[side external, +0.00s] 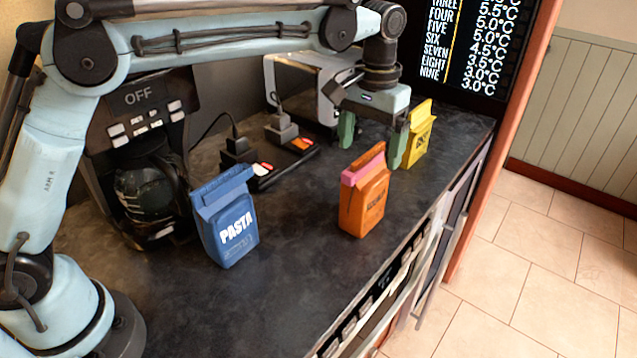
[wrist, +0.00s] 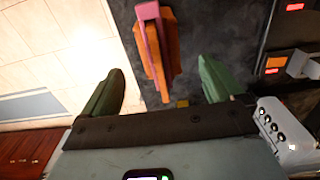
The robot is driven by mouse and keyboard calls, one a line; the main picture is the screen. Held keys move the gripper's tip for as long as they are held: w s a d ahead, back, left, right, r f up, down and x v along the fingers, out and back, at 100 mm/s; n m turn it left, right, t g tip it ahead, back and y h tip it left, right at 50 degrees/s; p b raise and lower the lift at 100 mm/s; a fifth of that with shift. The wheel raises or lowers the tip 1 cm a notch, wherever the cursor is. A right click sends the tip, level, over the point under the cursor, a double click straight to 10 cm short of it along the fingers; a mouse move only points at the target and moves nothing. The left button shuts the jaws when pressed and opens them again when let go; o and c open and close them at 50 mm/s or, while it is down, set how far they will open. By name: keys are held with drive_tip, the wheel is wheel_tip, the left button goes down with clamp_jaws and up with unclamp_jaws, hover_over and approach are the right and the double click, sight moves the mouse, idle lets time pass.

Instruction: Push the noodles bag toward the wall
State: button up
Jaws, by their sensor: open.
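My gripper (side external: 369,156) is open and empty above the counter, with its green fingers pointing down. An orange bag with a pink band (side external: 364,205) stands upright in front of the fingers in the side view. In the wrist view the orange bag (wrist: 170,50) shows from above, between and beyond the two fingers. A yellow bag (side external: 420,135) stands just behind the right finger, partly hidden by it; whether they touch cannot be told. A blue bag marked PASTA (side external: 228,222) stands further left. The labels on the orange and yellow bags are too small to read, so I cannot tell which is noodles.
The dark counter (side external: 300,290) has free room between the blue and orange bags. A black coffee machine (side external: 145,170) stands at the left, a switch panel (side external: 285,160) and a white appliance (side external: 305,85) at the back. The counter's front edge drops to the tiled floor.

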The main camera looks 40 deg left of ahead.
sight(366, 176)
wheel_tip(366, 176, down, 7)
drive_tip(key=shift+f, duration=0.1)
idle(0.3)
drive_tip(key=c, duration=1.5)
drive_tip(key=shift+o, duration=0.2)
drive_tip(key=a, duration=1.1)
drive_tip(key=shift+w, duration=0.35)
drive_tip(key=shift+a, duration=0.1)
drive_tip(key=o, duration=1.5)
drive_tip(key=shift+o, duration=0.2)
